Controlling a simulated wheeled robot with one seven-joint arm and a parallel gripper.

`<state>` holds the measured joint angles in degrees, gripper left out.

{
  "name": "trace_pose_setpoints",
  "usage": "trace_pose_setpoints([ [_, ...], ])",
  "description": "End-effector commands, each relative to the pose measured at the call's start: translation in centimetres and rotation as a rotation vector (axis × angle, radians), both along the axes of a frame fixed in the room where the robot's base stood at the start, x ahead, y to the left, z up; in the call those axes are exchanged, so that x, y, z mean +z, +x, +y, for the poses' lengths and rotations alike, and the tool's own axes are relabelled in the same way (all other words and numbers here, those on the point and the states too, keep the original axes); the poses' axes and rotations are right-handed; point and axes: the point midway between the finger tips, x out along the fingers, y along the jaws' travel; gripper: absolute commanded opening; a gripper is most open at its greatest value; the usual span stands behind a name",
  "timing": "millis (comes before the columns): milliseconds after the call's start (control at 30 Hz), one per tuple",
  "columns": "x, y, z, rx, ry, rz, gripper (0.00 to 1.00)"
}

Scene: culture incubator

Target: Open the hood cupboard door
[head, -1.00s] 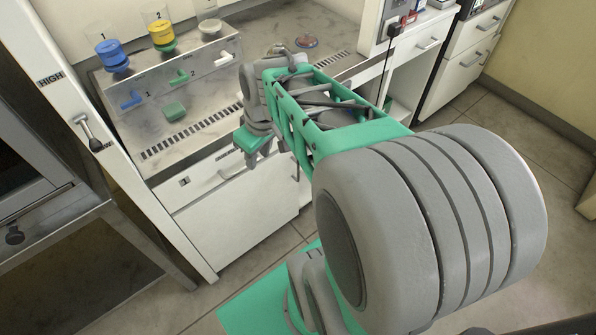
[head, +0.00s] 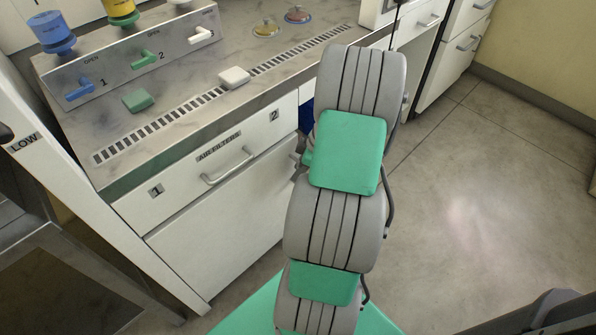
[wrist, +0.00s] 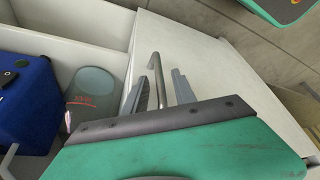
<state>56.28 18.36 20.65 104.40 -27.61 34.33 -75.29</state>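In the wrist view, the white cupboard door (wrist: 212,72) carries a metal bar handle (wrist: 157,75). My gripper (wrist: 162,82) has its two grey fingers apart, one on each side of this handle, with visible gaps. The cupboard stands at least partly open: its interior shows left of the door, with a blue box (wrist: 25,105) and a clear jar with red marking (wrist: 92,92). In the head view, my arm hides the gripper, handle and door; a bit of blue (head: 306,116) shows beside the arm.
The hood worktop (head: 205,112) holds a white block (head: 234,77), a green block (head: 138,100) and a valve panel (head: 130,62). The air-filter drawer (head: 215,165) is shut, left of my arm. Open floor (head: 480,190) lies to the right.

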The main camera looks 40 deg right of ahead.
Motion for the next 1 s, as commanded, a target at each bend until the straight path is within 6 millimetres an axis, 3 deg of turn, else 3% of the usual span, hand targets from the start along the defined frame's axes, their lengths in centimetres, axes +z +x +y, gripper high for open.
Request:
trace_pose_setpoints([
  [233,-0.06,0.1,0.06,0.001,-0.001,-0.001,0.32],
  [633,-0.05,0.1,0.1,0.001,0.0,0.0,0.0],
  [1000,-0.05,0.11,0.1,0.002,-0.001,0.0,0.0],
])
